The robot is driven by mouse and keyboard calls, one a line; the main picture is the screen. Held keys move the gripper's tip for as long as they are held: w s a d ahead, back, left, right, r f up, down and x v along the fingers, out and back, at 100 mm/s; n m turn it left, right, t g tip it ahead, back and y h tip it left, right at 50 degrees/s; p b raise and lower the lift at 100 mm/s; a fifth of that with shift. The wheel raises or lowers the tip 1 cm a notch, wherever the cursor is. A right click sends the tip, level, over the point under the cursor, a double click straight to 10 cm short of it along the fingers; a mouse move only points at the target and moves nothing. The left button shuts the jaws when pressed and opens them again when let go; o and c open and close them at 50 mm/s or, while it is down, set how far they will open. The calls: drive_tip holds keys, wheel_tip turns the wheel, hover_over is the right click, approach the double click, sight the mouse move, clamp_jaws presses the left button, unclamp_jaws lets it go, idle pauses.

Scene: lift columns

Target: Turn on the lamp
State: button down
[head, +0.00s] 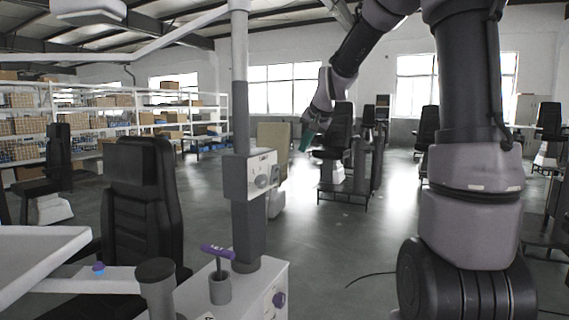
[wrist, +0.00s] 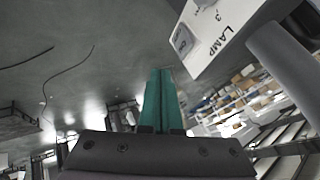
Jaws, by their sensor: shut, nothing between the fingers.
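The lamp head (head: 88,10) hangs at the top left of the head view on a white arm from a vertical pole. A white box (head: 250,175) with a grey control on its face is fixed to this pole. In the wrist view, a white box marked "LAMP" (wrist: 225,38) shows at the top right, with a pale grey switch (wrist: 183,40) on its face; whether the switch is on is unclear. My gripper (head: 306,138) is beyond and right of the pole. Its teal fingers (wrist: 160,95) are shut and empty, apart from the switch in the picture.
A black chair (head: 143,205) and white tray (head: 40,245) are at left. Open floor (head: 325,250) lies right of the pole.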

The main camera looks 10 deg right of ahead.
approach(275, 174)
drive_tip(key=w+d+f, duration=0.2)
drive_tip(key=w+f, duration=0.1)
drive_tip(key=w, duration=0.1)
drive_tip(key=shift+w+a, duration=0.3)
drive_tip(key=shift+w, duration=0.2)
drive_tip(key=shift+a, duration=0.1)
